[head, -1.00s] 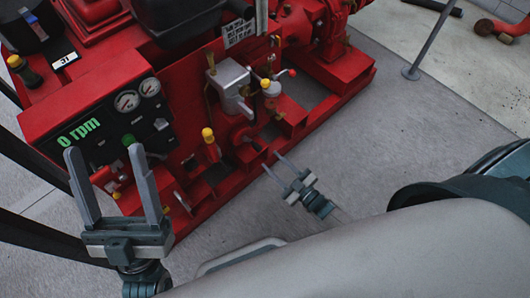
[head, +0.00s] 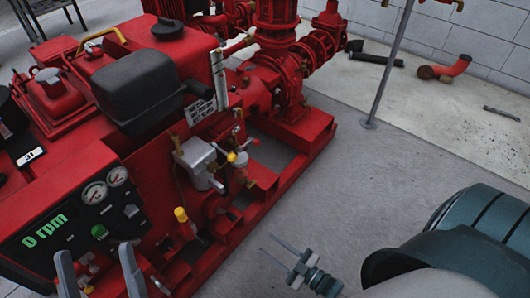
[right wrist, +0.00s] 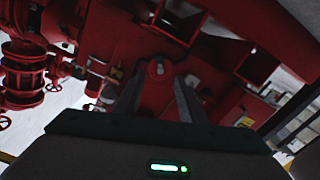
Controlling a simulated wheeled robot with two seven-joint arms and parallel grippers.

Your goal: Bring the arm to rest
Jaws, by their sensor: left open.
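My left gripper (head: 96,256) is at the bottom left of the head view, in front of the pumpset's control panel (head: 75,215). Its two grey fingers point up and stand apart with nothing held; its base is cut off by the picture edge. My right gripper (head: 266,243) is low in the middle of the head view, beside the red pumpset base. Its thin fingers are apart and empty. In the right wrist view its fingers (right wrist: 160,88) are spread, with red machinery beyond them. Most of my right arm is hidden behind my own body parts at the bottom right.
The red pumpset (head: 150,95) fills the left and centre, with gauges, a panel reading 0 rpm and a yellow-capped part (head: 182,222) near my grippers. A thin grey post (head: 390,65) stands behind. Grey floor (head: 380,180) to the right of the pumpset is clear.

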